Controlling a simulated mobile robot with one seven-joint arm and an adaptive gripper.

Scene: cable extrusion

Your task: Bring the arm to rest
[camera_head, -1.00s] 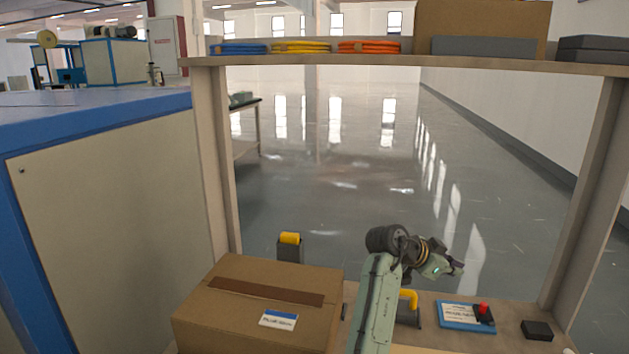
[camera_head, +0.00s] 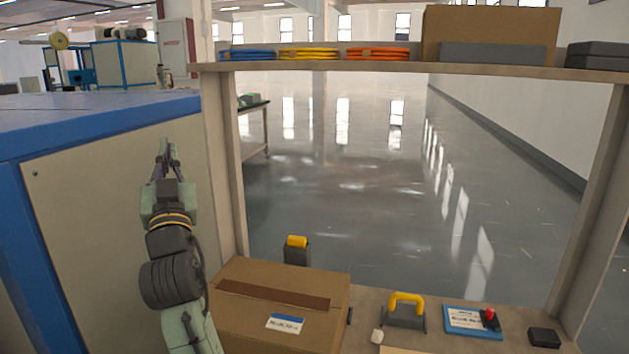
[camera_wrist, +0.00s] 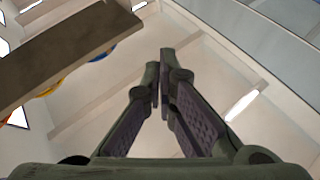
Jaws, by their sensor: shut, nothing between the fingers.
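My gripper (camera_head: 166,150) is at the left in the head view, raised and pointing up in front of the pale panel of the blue-framed cabinet (camera_head: 100,220). Its fingers are shut with nothing between them. In the wrist view the two fingers (camera_wrist: 160,65) come together at the tips, with the ceiling behind them. My arm runs down from the gripper to the bottom edge, left of the cardboard box (camera_head: 240,317).
A bench holds the cardboard box, a yellow-handled tool (camera_head: 406,305), a blue-framed card (camera_head: 472,320) and a black block (camera_head: 543,336). An overhead shelf (camera_head: 400,70) carries coloured cable coils (camera_head: 309,54); its underside also shows in the wrist view (camera_wrist: 60,60). The bench's right side is clear of my arm.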

